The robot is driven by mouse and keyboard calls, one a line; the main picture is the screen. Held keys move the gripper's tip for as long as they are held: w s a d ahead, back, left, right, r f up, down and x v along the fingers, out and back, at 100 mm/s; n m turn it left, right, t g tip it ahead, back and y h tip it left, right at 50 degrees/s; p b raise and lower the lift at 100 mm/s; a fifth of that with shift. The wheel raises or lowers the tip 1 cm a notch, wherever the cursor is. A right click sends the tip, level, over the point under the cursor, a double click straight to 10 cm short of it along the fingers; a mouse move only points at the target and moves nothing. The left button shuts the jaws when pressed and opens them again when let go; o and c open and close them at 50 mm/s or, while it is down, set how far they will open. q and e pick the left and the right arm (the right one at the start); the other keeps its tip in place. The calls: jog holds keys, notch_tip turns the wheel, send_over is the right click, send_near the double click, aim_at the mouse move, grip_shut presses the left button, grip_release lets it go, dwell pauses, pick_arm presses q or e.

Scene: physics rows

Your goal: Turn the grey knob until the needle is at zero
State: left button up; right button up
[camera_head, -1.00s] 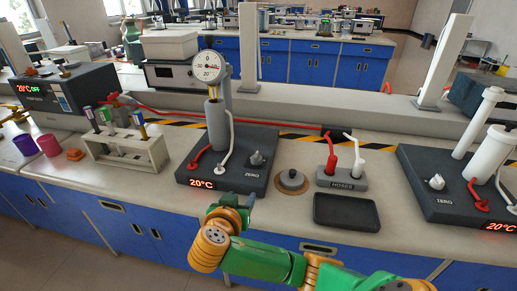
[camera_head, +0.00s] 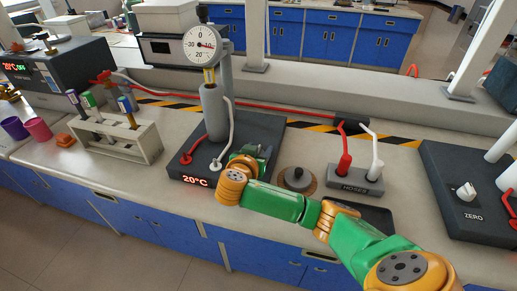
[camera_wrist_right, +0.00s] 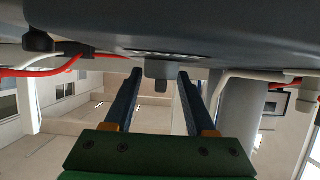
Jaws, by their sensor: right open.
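The round white dial (camera_head: 206,44) stands on a grey post above the dark instrument base (camera_head: 182,168). Its needle seems to point toward the right side, away from the 0 at the top, but is small. The grey knob (camera_wrist_right: 157,71) shows in the right wrist view, on the dark base, between the fingertips or just beyond them. In the head view my arm hides it. My right gripper (camera_wrist_right: 160,76) is open, one finger on each side of the knob, with visible gaps. In the head view it is at the base's right part (camera_head: 258,155). My left gripper is out of view.
A red lead and a white lead plug into the base. A round grey lid (camera_head: 297,178) and a hose holder (camera_head: 355,182) stand right of my gripper. A test-tube rack (camera_head: 118,138) is left. A second instrument with its own knob (camera_head: 466,191) is far right.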

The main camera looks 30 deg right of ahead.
jog(key=shift+s+a, duration=0.1)
grip_shut()
jog(key=shift+r+n+t, duration=0.1)
jog(key=shift+n+t, duration=0.3)
jog(key=shift+n+t+y+p, duration=0.4)
jog(key=shift+n+t+y, duration=0.1)
jog(key=shift+n+y, duration=0.15)
jog(key=n+t+y+p, duration=0.1)
jog(key=n+t+y, duration=0.1)
jog(key=n+y, duration=0.2)
jog(key=shift+y, duration=0.35)
jog(key=n+t+y+p, duration=0.1)
jog(key=n+y+p, duration=0.1)
jog(key=n+y, duration=0.1)
jog(key=shift+n+y+p, duration=0.4)
jog(key=shift+n+y, duration=0.45)
jog(key=shift+y, duration=0.25)
